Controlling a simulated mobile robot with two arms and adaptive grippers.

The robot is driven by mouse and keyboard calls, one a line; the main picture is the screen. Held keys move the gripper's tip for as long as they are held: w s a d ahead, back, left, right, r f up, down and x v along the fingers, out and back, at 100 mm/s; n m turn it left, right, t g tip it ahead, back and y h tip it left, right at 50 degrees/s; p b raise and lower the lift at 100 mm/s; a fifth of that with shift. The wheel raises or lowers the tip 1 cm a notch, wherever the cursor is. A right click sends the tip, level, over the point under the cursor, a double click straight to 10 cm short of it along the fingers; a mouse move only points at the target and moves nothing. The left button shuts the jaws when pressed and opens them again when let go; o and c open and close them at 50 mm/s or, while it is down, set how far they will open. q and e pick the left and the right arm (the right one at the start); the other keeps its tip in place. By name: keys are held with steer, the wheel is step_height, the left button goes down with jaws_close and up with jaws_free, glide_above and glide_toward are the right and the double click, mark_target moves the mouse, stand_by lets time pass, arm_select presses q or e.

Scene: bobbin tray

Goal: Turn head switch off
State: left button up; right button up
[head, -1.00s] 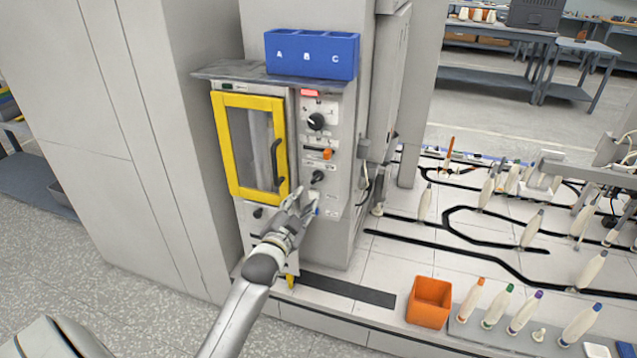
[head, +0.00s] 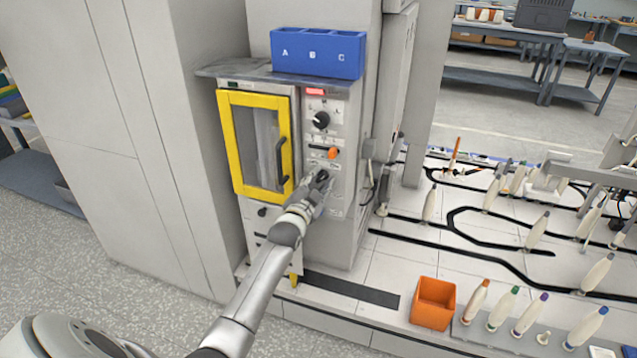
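The machine's control panel (head: 340,112) stands to the right of a yellow-framed door. It has an upper black rotary knob (head: 321,120), an orange lever (head: 334,153) in a slot, and a lower black knob (head: 323,174). The labels are too small to read, so I cannot tell which is the head switch. My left gripper (head: 320,182) is at the lower knob, its fingertips overlapping it in the picture. Whether they touch or grip it, and how far apart they are, I cannot tell. The gripper partly hides that knob and the panel below. My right gripper is not in view.
The yellow-framed door (head: 236,150) with its dark handle (head: 281,160) is close left of the gripper. A blue A/B/C bin (head: 316,72) sits on the shelf above. An orange box (head: 433,303) and several bobbins stand at the lower right.

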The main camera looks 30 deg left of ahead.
arm_select(q)
jaws_close()
stand_by(0.3)
steer(key=n+p, duration=0.1)
steer(key=n, duration=0.2)
steer(key=n+p, duration=0.1)
steer(key=n, duration=0.1)
steer(key=shift+n, duration=0.4)
steer(key=n+p, duration=0.1)
steer(key=n, duration=0.3)
steer(key=shift+n, duration=0.3)
steer(key=n, duration=0.5)
steer(key=shift+n, duration=0.4)
